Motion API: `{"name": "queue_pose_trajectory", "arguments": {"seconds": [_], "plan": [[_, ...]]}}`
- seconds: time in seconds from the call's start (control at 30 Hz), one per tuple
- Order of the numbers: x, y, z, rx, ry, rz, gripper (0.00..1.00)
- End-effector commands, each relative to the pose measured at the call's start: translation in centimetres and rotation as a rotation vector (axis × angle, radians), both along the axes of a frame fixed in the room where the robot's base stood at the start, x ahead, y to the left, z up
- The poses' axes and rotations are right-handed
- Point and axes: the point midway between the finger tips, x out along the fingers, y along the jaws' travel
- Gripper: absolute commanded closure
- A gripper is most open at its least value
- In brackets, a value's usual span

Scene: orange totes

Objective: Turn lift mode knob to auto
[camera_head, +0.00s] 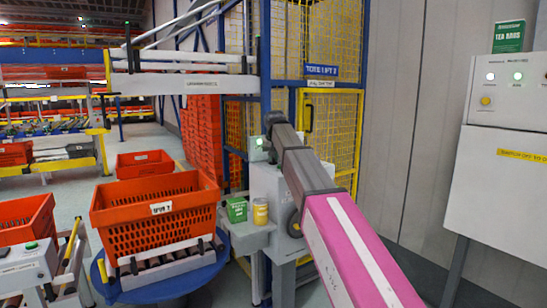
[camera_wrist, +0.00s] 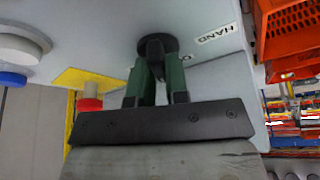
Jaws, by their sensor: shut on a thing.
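The black knob (camera_wrist: 157,42) is on a pale panel (camera_wrist: 95,35) in the wrist view. My gripper (camera_wrist: 155,72) has its two green fingers closed on either side of the knob's grip. A HAND label (camera_wrist: 215,33) is to the right of the knob, and a second label below it is mostly cut off by the finger. I cannot read an AUTO mark or the knob's exact setting. In the head view, my arm reaches the grey control box (camera_head: 266,185) and hides the knob and my fingers.
A red button on a yellow plate (camera_wrist: 90,100) is left of my fingers. A green lamp (camera_head: 259,142) is lit on the box. A shelf holds a green carton (camera_head: 236,209) and a yellow can (camera_head: 260,211). An orange tote (camera_head: 155,211) stands on a conveyor to the left.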

Motion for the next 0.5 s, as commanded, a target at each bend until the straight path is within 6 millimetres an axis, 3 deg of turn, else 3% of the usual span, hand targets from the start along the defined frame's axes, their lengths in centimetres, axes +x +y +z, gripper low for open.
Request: {"name": "queue_pose_trajectory", "arguments": {"seconds": [0.5], "plan": [[-0.01,0.14,-0.3,0.0,0.005,-0.293,1.0]]}}
